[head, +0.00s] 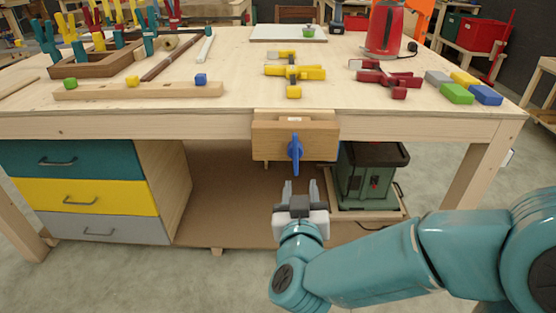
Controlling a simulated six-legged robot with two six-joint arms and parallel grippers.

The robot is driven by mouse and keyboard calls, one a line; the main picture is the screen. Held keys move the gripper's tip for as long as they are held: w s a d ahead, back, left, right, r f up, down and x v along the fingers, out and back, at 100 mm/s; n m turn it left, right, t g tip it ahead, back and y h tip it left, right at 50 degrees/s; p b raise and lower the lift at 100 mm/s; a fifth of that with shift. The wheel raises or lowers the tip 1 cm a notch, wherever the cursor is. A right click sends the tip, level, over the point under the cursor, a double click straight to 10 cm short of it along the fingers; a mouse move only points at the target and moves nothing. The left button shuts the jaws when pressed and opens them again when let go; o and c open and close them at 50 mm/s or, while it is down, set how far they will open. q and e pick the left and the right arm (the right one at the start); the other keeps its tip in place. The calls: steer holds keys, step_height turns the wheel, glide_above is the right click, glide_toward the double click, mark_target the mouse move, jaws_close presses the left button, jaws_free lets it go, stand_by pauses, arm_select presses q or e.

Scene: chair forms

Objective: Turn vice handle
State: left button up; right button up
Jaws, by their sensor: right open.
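The wooden vice (268,137) is mounted on the front edge of the workbench, near the middle of the head view. Its blue handle (295,153) hangs upright on the front of the jaw block. My right gripper (301,187) is in front of the bench, just below the handle. Its two fingers point up, spread apart with nothing between them. A gap shows between the fingertips and the lower end of the handle. My left gripper is out of view.
Yellow clamps (294,72), red clamps (386,78) and coloured blocks (459,92) lie on the workbench top (240,90). Drawers (80,197) stand below left. A green machine (368,175) sits on the lower shelf, right of the vice. A red kettle (384,28) stands at the back.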

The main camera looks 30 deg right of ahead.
mark_target(295, 146)
arm_select(q)
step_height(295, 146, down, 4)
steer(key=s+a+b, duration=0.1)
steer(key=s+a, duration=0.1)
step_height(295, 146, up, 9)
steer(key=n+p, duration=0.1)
steer(key=p, duration=0.7)
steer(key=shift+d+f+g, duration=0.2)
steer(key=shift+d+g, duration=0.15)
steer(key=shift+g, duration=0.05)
arm_select(e)
steer(key=shift+t, duration=0.6)
steer(key=x, duration=1)
steer(key=r+x, duration=0.1)
steer(key=x, duration=0.4)
steer(key=shift+w+a, duration=0.25)
steer(key=shift+w, duration=0.05)
jaws_close()
